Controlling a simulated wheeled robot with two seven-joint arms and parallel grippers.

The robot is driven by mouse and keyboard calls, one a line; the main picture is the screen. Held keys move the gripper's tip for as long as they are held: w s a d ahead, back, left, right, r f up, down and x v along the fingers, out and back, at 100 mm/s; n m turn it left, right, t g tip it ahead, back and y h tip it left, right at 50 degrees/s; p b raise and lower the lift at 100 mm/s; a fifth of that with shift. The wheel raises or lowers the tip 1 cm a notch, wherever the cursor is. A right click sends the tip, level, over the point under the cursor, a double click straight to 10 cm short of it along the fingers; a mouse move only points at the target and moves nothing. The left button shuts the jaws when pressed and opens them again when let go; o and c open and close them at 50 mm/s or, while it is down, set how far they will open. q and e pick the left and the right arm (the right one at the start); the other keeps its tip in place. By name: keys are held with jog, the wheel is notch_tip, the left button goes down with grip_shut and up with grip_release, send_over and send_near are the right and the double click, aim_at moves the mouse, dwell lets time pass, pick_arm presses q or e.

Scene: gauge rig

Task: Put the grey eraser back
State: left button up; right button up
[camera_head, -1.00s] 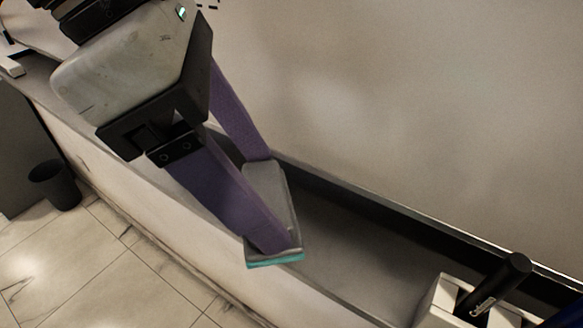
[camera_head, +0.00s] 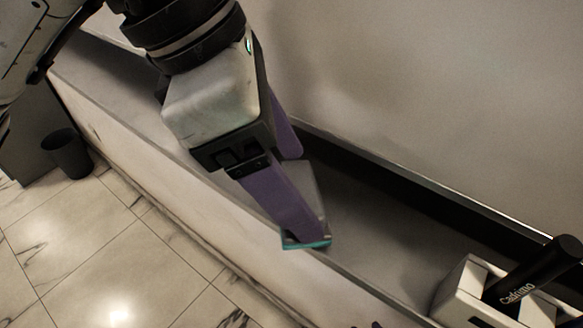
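The grey eraser (camera_head: 318,203), with a teal strip along its lower edge, is between the purple fingers of my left gripper (camera_head: 303,195). The fingers lie against its two sides, and the near finger covers much of it. The eraser is over the grey tray or ledge (camera_head: 375,230) that runs along the wall; I cannot tell whether it touches the surface. A white holder (camera_head: 462,292) stands on the ledge at the lower right. My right gripper is not clearly in view.
A black marker (camera_head: 535,275) with lettering leans in the white holder. The ledge between eraser and holder is clear. The pale wall rises behind it. A dark bin (camera_head: 67,153) stands on the tiled floor at the left.

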pick_arm(q)
jog(key=shift+o, duration=1.3)
jog(key=v, duration=1.2)
